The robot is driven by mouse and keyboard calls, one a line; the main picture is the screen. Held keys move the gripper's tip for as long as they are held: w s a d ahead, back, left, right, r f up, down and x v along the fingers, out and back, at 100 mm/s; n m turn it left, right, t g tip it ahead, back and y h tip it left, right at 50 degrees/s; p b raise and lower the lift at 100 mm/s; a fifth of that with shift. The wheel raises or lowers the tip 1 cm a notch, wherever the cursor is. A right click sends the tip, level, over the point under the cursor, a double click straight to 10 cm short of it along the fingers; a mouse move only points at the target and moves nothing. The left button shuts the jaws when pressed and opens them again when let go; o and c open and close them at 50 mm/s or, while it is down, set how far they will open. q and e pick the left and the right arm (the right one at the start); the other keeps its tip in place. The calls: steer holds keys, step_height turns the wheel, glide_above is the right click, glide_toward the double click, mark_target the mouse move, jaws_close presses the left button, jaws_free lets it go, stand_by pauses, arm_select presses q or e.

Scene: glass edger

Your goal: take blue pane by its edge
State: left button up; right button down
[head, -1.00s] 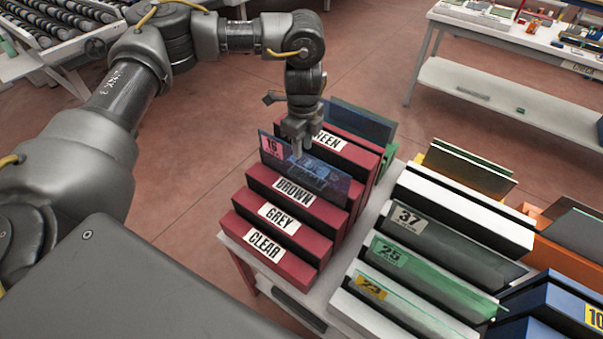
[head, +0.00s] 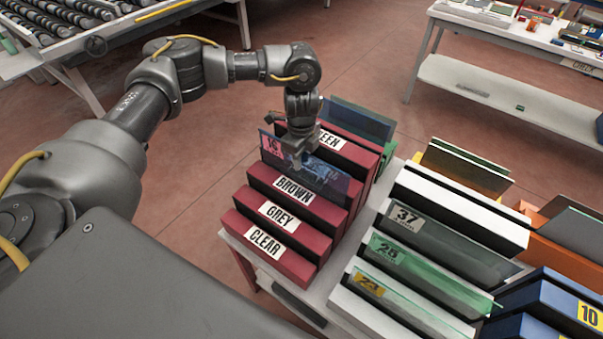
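The blue pane (head: 322,184) stands on edge, leaning in the red rack (head: 322,208), in the slot behind the BROWN label. A pink tag (head: 271,146) reading 16 is at its upper left corner. My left gripper (head: 297,162) points down at the pane's top edge, just right of the tag. Its fingers overlap the upper part of the pane. I cannot tell whether they touch it or how far apart they are. The pane's lower edge is hidden in the rack. My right gripper is not in view.
Another dark bluish pane (head: 362,118) stands behind the red rack. A white rack (head: 465,205) to the right holds panes tagged 37, 25 and 23. A blue rack (head: 545,300) is at the lower right. Open floor (head: 370,50) lies beyond.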

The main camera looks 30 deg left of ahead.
arm_select(q)
jaws_close()
stand_by(1.2)
